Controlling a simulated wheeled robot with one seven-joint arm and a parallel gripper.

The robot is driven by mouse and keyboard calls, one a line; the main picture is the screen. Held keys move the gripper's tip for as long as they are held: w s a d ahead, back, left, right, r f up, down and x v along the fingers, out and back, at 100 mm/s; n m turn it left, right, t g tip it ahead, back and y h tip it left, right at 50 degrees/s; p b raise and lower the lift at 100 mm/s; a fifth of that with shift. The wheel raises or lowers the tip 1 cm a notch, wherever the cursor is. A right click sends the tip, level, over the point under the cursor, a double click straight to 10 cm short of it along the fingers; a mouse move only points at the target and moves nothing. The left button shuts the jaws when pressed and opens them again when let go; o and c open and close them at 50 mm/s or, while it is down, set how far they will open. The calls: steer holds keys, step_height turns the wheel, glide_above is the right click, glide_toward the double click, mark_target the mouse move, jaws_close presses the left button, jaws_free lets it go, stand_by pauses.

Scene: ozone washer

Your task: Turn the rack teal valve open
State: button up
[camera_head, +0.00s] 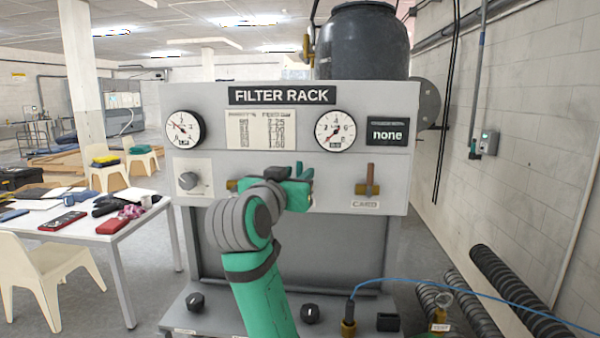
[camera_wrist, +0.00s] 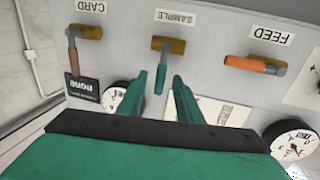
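The teal valve lever (camera_wrist: 161,79) belongs to the middle valve, labelled SAMPLE, with a brass body (camera_wrist: 170,45). In the wrist view, which is upside down, the lever points from the body toward the dials, so it stands upright on the rack. My gripper (camera_wrist: 159,77) is open, one finger on each side of the lever, with visible gaps. Whether the fingertips reach past the lever in depth is unclear. In the head view my gripper (camera_head: 293,173) is in front of the panel, and my arm hides most of this valve.
The CARD valve (camera_head: 367,182) with a red-brown upright lever is to the right. The FEED valve (camera_wrist: 255,65), with an orange lever lying sideways, is on the other side. Dials (camera_head: 335,131) and a display reading "none" (camera_head: 388,132) are above. A lower ledge carries knobs (camera_head: 310,313).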

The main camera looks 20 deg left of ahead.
steer(key=shift+w+a, duration=0.1)
steer(key=shift+w, duration=1.2)
jaws_close()
